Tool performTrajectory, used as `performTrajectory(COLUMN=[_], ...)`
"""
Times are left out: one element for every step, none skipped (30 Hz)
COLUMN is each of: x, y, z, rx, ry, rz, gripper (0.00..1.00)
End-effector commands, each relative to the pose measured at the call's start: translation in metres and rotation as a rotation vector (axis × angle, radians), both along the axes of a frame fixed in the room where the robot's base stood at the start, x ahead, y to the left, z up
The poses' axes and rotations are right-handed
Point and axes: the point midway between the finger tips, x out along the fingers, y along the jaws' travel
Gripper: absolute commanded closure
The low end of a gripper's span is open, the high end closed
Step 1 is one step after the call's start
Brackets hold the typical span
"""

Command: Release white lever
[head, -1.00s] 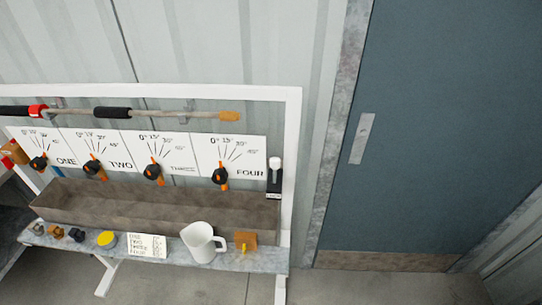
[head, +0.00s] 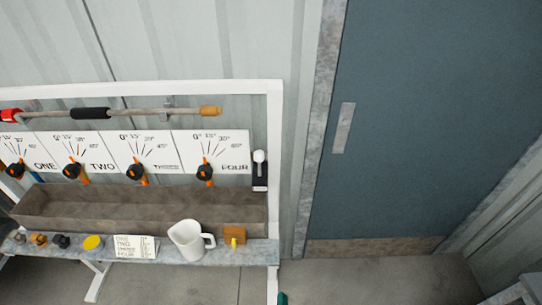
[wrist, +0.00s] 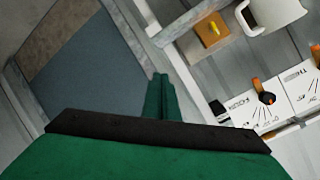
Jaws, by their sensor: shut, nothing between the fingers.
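The white lever (head: 260,158) is upright on a black mount (head: 260,182) at the right end of the panel row, beside the FOUR panel (head: 228,148). In the wrist view a black piece (wrist: 219,112) beside the FOUR panel looks like this mount; I cannot make out the white knob there. My gripper (wrist: 160,82) has its green fingers together, with nothing between them. It is apart from the lever. A small green bit at the bottom edge of the head view appears to be mine.
Orange-pointered black dials (head: 205,172) line the panels above a brown trough (head: 130,212). The shelf below holds a white jug (head: 187,240), an orange block (head: 234,235), a card (head: 135,247) and a yellow-topped item (head: 92,243). A blue-grey door (head: 430,110) stands right.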

Motion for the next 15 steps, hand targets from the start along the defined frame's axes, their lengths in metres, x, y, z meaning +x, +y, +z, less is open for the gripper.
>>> performTrajectory(x=[0.021, 0.031, 0.044, 0.054, 0.064, 0.077, 0.087, 0.097, 0.109, 0.119, 0.128, 0.139, 0.148, 0.156, 0.167], y=[-0.003, -0.004, -0.005, -0.006, -0.006, -0.007, -0.007, -0.008, -0.008, -0.008, -0.009, -0.010, -0.010, -0.011, -0.012], z=[0.003, 0.004, 0.006, 0.008, 0.010, 0.014, 0.017, 0.021, 0.027, 0.032, 0.037, 0.045, 0.052, 0.059, 0.069], rx=[0.060, 0.099, 0.149, 0.187, 0.226, 0.275, 0.310, 0.348, 0.395, 0.429, 0.463, 0.507, 0.539, 0.569, 0.610], ry=[-0.007, -0.004, -0.002, -0.001, 0.001, 0.004, 0.006, 0.008, 0.011, 0.014, 0.016, 0.019, 0.022, 0.027, 0.030], rz=[-0.009, -0.011, -0.014, -0.014, -0.013, -0.010, -0.007, -0.005, 0.003, 0.009, 0.016, 0.026, 0.035, 0.045, 0.058], gripper=[1.00, 1.00, 1.00, 1.00, 1.00, 1.00, 1.00, 1.00, 1.00, 1.00, 1.00, 1.00, 1.00, 1.00, 1.00])
